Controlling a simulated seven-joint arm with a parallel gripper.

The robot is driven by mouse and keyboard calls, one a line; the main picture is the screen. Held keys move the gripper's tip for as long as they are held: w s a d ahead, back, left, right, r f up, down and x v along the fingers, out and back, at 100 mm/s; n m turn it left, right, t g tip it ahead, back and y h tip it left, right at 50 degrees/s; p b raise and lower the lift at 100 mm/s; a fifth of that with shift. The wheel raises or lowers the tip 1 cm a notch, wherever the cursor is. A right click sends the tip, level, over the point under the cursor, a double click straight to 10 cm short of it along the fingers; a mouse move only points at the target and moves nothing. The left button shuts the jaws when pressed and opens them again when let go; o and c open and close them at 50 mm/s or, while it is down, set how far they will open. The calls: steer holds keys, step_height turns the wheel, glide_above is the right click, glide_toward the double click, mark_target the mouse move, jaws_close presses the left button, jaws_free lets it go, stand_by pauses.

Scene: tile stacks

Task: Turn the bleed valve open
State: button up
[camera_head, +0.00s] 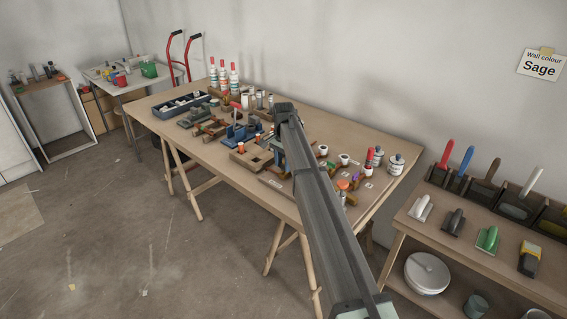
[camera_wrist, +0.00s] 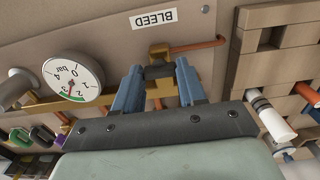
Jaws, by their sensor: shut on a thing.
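In the wrist view my gripper (camera_wrist: 158,80) has its two blue-grey fingers on either side of a small dark handle (camera_wrist: 158,71). The gripper is shut on this handle, which sits on the brass bleed valve (camera_wrist: 159,50). A white label reading BLEED (camera_wrist: 154,19) is on the board just above it. A copper pipe (camera_wrist: 198,46) runs right from the valve. A round white gauge (camera_wrist: 73,81) marked bar is to the left, its red needle near the 3.
A wooden block structure (camera_wrist: 275,60) and a white cylinder (camera_wrist: 271,118) are close on the right in the wrist view. Coloured padlock-like pieces (camera_wrist: 40,134) lie at lower left. In the head view the long table (camera_head: 330,125) is crowded with tools, bottles and cans around my arm.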

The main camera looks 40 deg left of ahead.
steer(key=c, duration=0.3)
steer(key=shift+n, duration=0.3)
steer(key=n, duration=1.2)
steer(key=shift+n, duration=2.6)
